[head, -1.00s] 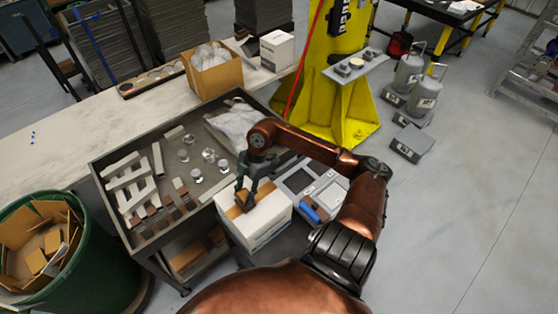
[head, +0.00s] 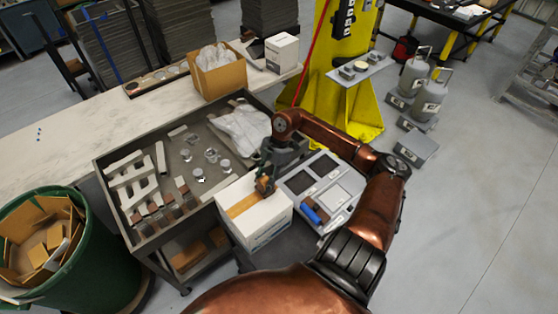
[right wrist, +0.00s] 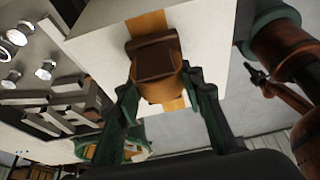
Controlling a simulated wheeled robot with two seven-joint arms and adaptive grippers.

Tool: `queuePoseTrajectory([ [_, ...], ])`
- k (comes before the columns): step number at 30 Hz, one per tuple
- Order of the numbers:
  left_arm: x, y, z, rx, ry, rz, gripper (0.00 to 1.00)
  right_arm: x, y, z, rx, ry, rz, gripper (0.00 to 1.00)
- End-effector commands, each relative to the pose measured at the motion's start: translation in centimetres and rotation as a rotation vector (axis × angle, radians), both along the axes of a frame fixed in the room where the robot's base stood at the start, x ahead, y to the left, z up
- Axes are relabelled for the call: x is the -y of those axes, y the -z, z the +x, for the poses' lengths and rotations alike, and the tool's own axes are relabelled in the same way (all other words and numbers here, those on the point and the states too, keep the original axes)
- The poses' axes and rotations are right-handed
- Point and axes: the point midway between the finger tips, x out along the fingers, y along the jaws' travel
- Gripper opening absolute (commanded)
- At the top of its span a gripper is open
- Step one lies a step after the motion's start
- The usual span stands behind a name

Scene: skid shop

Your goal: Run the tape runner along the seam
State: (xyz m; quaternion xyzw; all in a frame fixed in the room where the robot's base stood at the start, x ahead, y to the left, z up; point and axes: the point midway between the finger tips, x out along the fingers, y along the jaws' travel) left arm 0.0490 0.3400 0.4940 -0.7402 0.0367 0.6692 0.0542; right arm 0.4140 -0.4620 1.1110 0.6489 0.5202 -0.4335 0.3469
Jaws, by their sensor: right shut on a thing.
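A white box (head: 262,222) stands at the front right corner of the parts cart. A tan tape strip (head: 240,206) lies along the middle of its top. My right gripper (head: 265,184) is shut on the brown and orange tape runner (head: 265,187), at the far end of the strip in the head view. In the right wrist view the tape runner (right wrist: 155,62) sits between the fingers, over the box top (right wrist: 205,45). Tape shows on both sides of it. Whether it touches the box is hard to tell. My left gripper is not identifiable.
The cart tray (head: 142,236) holds metal brackets, several round clear parts and a plastic bag (head: 240,128). A grey panel (head: 322,188) with a blue-handled tool lies right of the box. A green bin (head: 85,265) of cardboard stands left. A yellow post (head: 325,80) rises behind.

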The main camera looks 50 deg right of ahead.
Motion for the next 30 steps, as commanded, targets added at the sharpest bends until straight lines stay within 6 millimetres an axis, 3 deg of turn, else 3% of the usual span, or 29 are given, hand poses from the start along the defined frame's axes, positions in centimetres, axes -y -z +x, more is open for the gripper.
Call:
queuePoseTrajectory([
  [19, 0.0, 0.6, 0.0, -0.001, 0.000, 0.000, 0.00, 5.3, 0.1, 0.3, -0.001, -0.011, -0.002, 0.09],
  [23, 0.0, -0.8, -0.1, -0.001, 0.000, 0.000, 0.00, 5.2, -2.5, 0.5, 0.003, -0.017, -0.005, 0.09],
  [30, 0.1, -2.4, 0.0, 0.000, 0.000, -0.001, 0.00, 4.9, -4.5, 0.6, 0.001, -0.019, -0.002, 0.09],
])
